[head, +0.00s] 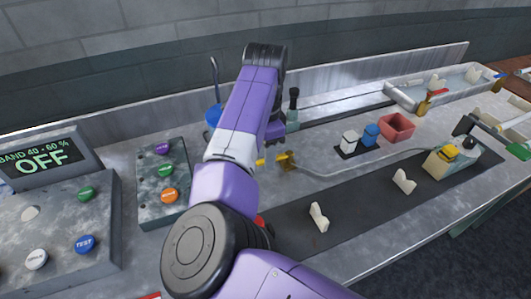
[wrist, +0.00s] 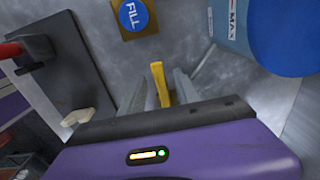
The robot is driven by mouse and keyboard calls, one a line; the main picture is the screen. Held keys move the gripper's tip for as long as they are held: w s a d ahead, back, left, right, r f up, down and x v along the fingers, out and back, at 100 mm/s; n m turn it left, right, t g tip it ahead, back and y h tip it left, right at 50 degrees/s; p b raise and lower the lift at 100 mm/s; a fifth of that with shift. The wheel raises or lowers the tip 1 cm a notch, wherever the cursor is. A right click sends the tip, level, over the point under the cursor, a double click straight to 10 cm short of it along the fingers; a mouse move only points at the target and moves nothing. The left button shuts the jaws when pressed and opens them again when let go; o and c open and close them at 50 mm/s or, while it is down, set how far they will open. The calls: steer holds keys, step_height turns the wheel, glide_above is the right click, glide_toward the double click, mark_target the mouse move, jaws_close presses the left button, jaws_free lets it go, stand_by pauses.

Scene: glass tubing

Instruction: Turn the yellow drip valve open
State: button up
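In the wrist view a narrow yellow lever (wrist: 159,82), which looks like the drip valve's handle, stands between the two grey fingers of my gripper (wrist: 154,90). The fingers are apart, one on each side, with a gap visible on both sides of the lever. The base of the lever is hidden by my gripper body. In the head view my arm hides most of this spot. A small yellow piece (head: 260,162) shows beside the arm, and I cannot tell if it is the same lever.
A blue container (wrist: 275,35) marked MAX stands close on the right in the wrist view. A blue FILL button (wrist: 134,14) is ahead. In the head view a brass fitting (head: 287,161) with tubing, a red bin (head: 397,128) and a button panel (head: 150,205) surround my arm.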

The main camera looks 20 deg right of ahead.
jaws_close()
stand_by(1.4)
